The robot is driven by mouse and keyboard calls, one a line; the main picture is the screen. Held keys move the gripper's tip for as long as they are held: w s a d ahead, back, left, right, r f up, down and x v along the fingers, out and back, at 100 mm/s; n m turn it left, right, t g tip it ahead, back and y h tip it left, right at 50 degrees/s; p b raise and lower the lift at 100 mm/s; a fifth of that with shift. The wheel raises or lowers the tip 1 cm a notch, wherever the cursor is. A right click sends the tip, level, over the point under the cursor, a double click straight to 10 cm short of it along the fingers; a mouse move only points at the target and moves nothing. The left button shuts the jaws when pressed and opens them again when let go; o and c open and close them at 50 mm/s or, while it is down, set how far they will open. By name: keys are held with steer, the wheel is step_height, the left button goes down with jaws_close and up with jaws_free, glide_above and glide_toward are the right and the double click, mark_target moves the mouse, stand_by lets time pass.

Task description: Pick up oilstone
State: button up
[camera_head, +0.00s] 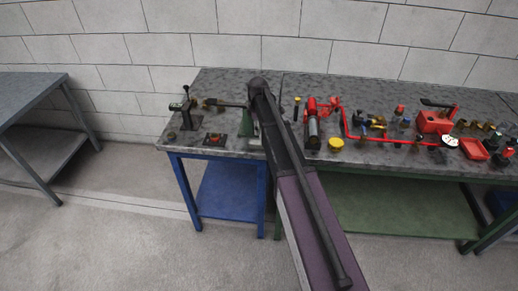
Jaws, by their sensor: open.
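My dark arm reaches from the bottom of the picture up over the grey workbench (228,82), and its top end is above the left part of the bench. I cannot make out my gripper's fingers; they seem hidden behind the arm. I cannot clearly identify the oilstone. A small pale grey piece (253,142) shows just left of the arm near the front edge and is too small to name. A green piece (246,119) stands behind it, partly covered by the arm.
Left of the arm are a dark upright fixture (185,113), a dark long tool (225,104) and a small plate with red (215,139). Right of it are a red and black pump part (313,122), a yellow round piece (336,144), a red box (434,122) and several fittings.

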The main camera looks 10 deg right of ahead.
mark_target(257, 142)
steer(key=shift+f+b, duration=1.9)
steer(key=shift+f, duration=0.3)
steer(key=shift+f, duration=0.1)
steer(key=shift+w+a+f+b, duration=0.1)
steer(key=shift+a+f+b, duration=0.05)
steer(key=shift+f+b, duration=2.4)
jaws_close()
